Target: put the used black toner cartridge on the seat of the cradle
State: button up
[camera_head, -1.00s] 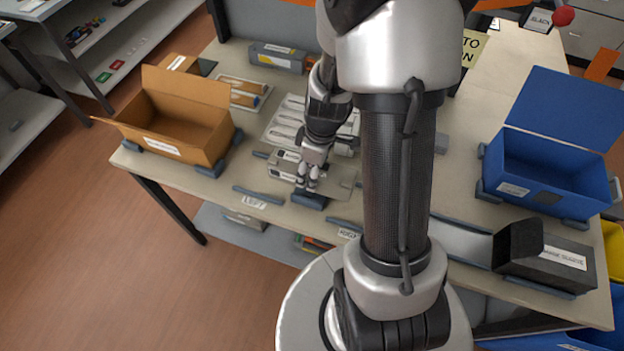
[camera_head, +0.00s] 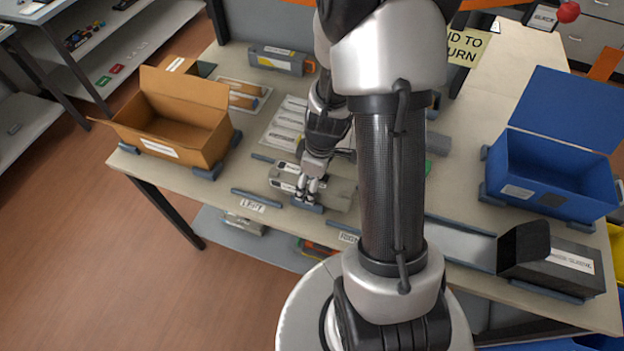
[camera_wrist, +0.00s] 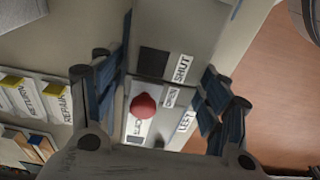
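A grey fixture with white labels, apparently the cradle (camera_head: 340,195), lies near the table's front edge. In the wrist view, a grey body (camera_wrist: 185,28) with "SHUT" and "OPEN" labels and a red knob (camera_wrist: 143,105) shows below my gripper. My gripper (camera_head: 308,194) is low over the fixture. Its fingers (camera_wrist: 163,103) are spread on either side of the knob, with nothing visibly clamped. A dark grey cartridge (camera_head: 277,60) with a yellow-and-white label lies at the back of the table. I cannot tell whether it is the used black one. My arm hides part of the table.
An open cardboard box (camera_head: 170,125) stands at left. An open blue bin (camera_head: 550,180) and a dark sleeve box (camera_head: 550,262) are at right. A white labelled tray (camera_head: 283,125) lies behind the fixture. A grey cylinder (camera_head: 437,145) lies right of my arm.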

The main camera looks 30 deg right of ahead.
dwell(0.3)
jog(key=s+a+r+m+t+p, duration=0.1)
jog(key=s+a+r+p, duration=0.15)
jog(key=r, duration=0.85)
jog(key=s+a+r+m+p, duration=0.1)
jog(key=a+r+p, duration=0.15)
jog(key=r, duration=0.95)
jog(key=s+a+r+m, duration=0.2)
jog(key=s+r, duration=0.1)
jog(key=s+a+r+m+t, duration=0.1)
jog(key=s+r, duration=0.1)
jog(key=s, duration=0.1)
jog(key=s+a+r+m+t, duration=0.1)
jog(key=s+a+r+m, duration=0.1)
jog(key=s+r, duration=0.1)
jog(key=shift+s+a+r+m+h, duration=0.3)
jog(key=shift+s+a+r+h, duration=0.1)
jog(key=shift+s, duration=0.15)
jog(key=shift+d, duration=0.1)
